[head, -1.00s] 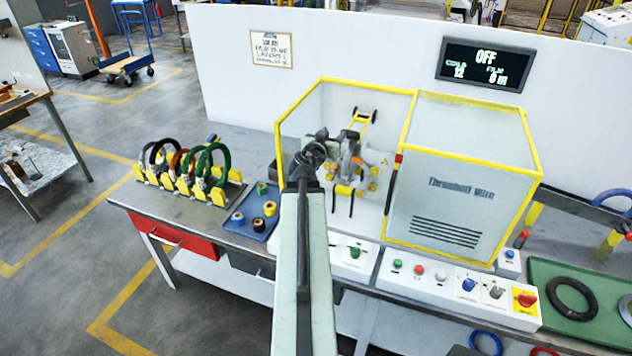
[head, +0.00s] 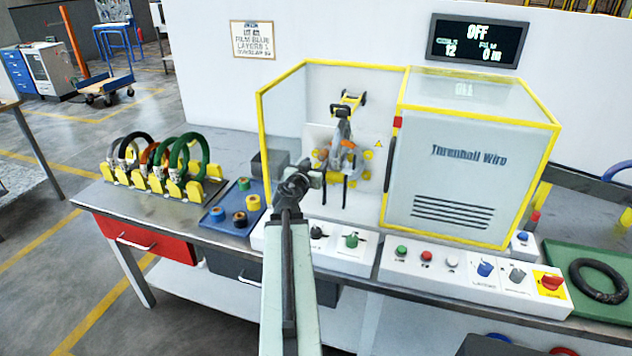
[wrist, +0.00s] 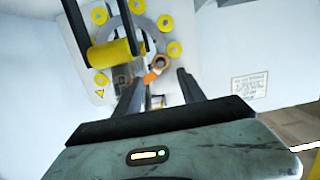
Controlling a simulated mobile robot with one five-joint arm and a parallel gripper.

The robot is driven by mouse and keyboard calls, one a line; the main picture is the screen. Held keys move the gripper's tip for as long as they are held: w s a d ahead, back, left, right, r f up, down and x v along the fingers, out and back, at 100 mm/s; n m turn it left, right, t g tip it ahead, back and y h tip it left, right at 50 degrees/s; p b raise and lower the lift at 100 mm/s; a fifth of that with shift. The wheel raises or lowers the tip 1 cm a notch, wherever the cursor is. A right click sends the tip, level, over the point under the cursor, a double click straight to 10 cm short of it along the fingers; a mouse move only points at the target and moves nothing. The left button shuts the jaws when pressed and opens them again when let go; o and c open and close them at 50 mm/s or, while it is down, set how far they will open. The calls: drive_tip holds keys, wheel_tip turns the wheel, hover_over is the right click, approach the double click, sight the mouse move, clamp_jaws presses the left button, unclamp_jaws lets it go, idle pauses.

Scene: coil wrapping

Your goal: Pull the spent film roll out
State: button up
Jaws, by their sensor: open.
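In the wrist view, a small roll with an orange rim and a grey-brown core (wrist: 158,64) sits on the ring head (wrist: 125,22) of the wrapping machine. I take it for the spent film roll. My gripper (wrist: 160,88) is open, and its two dark fingers point toward the roll, which shows beyond and between their tips. No contact is visible. In the head view, my gripper (head: 316,174) is at the open front of the machine's guarded cell, below and left of the ring head (head: 340,150). The roll is hard to make out there.
Yellow-framed clear guard panels (head: 282,125) and the machine housing (head: 455,165) flank the opening. Yellow rollers (wrist: 110,53) and dark bars stand close by my fingers. A blue tray (head: 232,218) of small rolls and a control panel (head: 470,275) lie in front.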

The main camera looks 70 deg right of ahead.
sight(322, 157)
drive_tip(key=d, duration=0.2)
drive_tip(key=d+f, duration=0.1)
drive_tip(key=d, duration=0.2)
drive_tip(key=d+b, duration=0.1)
drive_tip(key=d, duration=0.2)
drive_tip(key=shift+w+f, duration=0.25)
drive_tip(key=shift+a, duration=0.2)
clamp_jaws()
